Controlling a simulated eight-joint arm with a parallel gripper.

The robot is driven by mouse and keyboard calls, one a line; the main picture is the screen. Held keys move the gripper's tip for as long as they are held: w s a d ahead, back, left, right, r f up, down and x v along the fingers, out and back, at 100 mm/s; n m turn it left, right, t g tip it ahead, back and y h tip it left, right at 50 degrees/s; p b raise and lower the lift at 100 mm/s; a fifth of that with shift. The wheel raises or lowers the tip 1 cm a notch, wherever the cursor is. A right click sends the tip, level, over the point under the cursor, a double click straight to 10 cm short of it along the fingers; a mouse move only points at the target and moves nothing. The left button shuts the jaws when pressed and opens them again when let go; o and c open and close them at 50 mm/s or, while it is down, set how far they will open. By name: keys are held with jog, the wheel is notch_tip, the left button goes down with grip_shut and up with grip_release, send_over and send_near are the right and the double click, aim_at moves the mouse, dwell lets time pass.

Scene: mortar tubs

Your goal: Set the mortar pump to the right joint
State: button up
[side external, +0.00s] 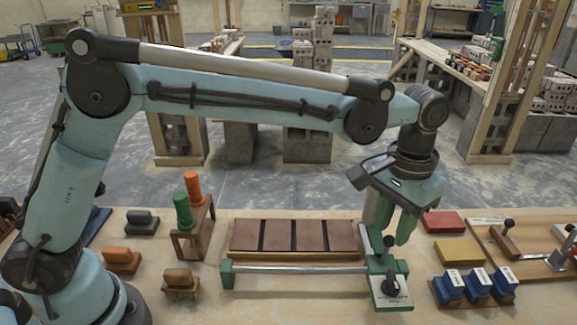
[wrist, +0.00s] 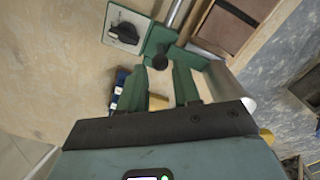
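The brick panel (side external: 292,237) has brown bricks with three dark upright joints between them. A rail (side external: 295,269) runs along its front. A green carriage, which I take for the mortar pump (side external: 391,284), sits at the rail's right end, to the right of the right joint. It has an upright black-knobbed lever (side external: 388,242) and a dark dial on a pale plate. My gripper (side external: 395,238) points down just above the carriage. In the wrist view its fingers (wrist: 160,80) are apart, with the black knob (wrist: 160,61) between and beyond their tips. A grey cylinder (wrist: 229,80) lies beside them.
Left of the panel is a wooden stand (side external: 192,232) with green and orange spools. Several handled blocks sit farther left. On the right are red (side external: 444,222) and yellow (side external: 458,251) blocks, blue-topped pieces (side external: 477,285) and a wooden board (side external: 530,250) with fittings.

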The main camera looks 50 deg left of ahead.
aim_at(390, 236)
jog(key=shift+f, duration=2.75)
grip_shut()
